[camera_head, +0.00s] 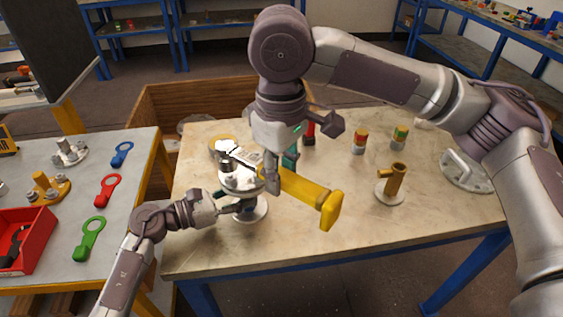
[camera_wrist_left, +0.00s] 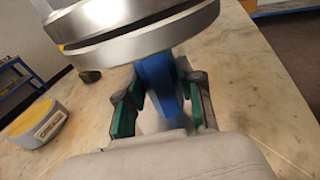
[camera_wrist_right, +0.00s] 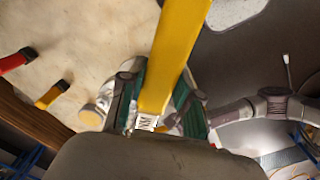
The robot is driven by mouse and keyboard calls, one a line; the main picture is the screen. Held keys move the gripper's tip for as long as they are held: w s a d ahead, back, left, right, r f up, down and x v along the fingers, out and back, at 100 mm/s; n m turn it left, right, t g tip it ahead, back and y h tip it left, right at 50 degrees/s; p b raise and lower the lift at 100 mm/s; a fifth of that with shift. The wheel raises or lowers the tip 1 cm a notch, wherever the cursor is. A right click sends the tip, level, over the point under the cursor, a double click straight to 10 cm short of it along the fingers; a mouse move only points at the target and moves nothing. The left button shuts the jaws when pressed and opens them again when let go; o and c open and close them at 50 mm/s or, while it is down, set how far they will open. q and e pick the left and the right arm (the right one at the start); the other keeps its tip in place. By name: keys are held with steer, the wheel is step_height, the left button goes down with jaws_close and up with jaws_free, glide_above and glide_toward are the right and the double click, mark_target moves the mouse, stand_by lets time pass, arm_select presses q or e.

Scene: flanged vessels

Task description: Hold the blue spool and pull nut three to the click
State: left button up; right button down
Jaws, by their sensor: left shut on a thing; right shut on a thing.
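The flanged vessel (camera_head: 241,182) stands on a round base on the stone-topped table. My left gripper (camera_wrist_left: 160,105) is shut on the blue spool (camera_wrist_left: 158,82), just under the metal flange discs (camera_wrist_left: 145,35). In the head view the spool is mostly hidden by the gripper and the flange. My right gripper (camera_wrist_right: 160,105) is shut on a yellow wrench (camera_wrist_right: 181,45). In the head view the wrench (camera_head: 305,189) slants from beside the flange down to the right, ending in a thick yellow grip. Its working end and the nuts are hidden, so I cannot tell which nut it meets.
A brass fitting (camera_head: 392,184) and a flange with a handle (camera_head: 466,170) stand to the right. Small bottles (camera_head: 359,142) stand at the back. A grease tin (camera_wrist_left: 40,124) sits near the vessel. Blue, red and green ring tools (camera_head: 91,238) lie on the left table. The table's front right is clear.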

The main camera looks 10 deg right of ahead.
steer(key=shift+f, duration=0.6)
steer(key=shift+f, duration=0.15)
steer(key=shift+f, duration=1.05)
steer(key=shift+m, duration=0.7)
steer(key=shift+s+a+r, duration=0.15)
steer(key=shift+r, duration=0.7)
steer(key=shift+s+a+r, duration=0.2)
steer(key=shift+r, duration=0.6)
steer(key=shift+s+a+r, duration=0.15)
steer(key=shift+r, duration=0.7)
arm_select(q)
steer(key=o, duration=1.1)
steer(key=shift+a, duration=0.1)
